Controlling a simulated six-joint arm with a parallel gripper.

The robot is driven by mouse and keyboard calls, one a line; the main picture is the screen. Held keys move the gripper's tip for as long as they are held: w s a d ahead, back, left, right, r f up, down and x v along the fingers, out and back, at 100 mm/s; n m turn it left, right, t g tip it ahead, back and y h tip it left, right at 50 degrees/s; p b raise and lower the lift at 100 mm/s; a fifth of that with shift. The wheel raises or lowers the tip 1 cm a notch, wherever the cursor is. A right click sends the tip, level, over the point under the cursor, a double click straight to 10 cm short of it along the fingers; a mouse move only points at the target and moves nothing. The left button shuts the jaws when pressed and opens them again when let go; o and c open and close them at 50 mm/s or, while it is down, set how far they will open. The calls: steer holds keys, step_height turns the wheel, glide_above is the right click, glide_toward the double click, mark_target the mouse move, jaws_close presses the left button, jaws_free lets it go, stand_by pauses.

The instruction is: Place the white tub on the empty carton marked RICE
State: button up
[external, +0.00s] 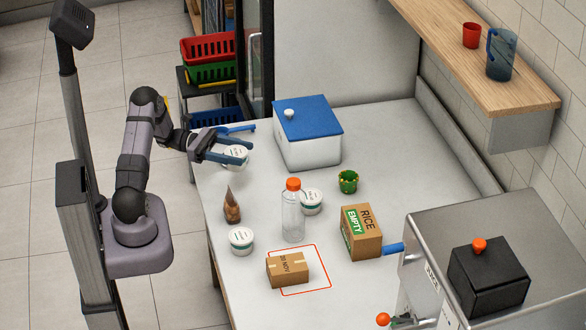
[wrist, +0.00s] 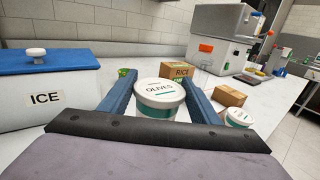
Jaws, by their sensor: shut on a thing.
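My gripper (external: 243,146) is over the far left part of the table, shut on a white tub (external: 235,158). The brown carton marked RICE and EMPTY (external: 361,232) stands on the table to the right, well away from my gripper. Its top shows beyond the tub in the wrist view (wrist: 175,71). Two similar white tubs stand near the bottle (external: 311,201) and at the left edge (external: 240,241).
A white ice box with blue lid (external: 307,140) stands right of my gripper. The juicer (external: 480,240) is at right.

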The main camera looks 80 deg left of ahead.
steer(key=w+a+x, duration=0.2)
steer(key=x, duration=1)
step_height(320, 180, up, 9)
steer(key=b, duration=0.2)
glide_above(371, 213)
steer(key=shift+a+f+p, duration=0.1)
steer(key=shift+f+p, duration=1)
steer(key=shift+f, duration=3.85)
steer(key=shift+f+b, duration=0.25)
steer(key=shift+b, duration=0.05)
steer(key=o, duration=1.1)
steer(key=shift+o, duration=0.2)
steer(key=shift+r, duration=0.2)
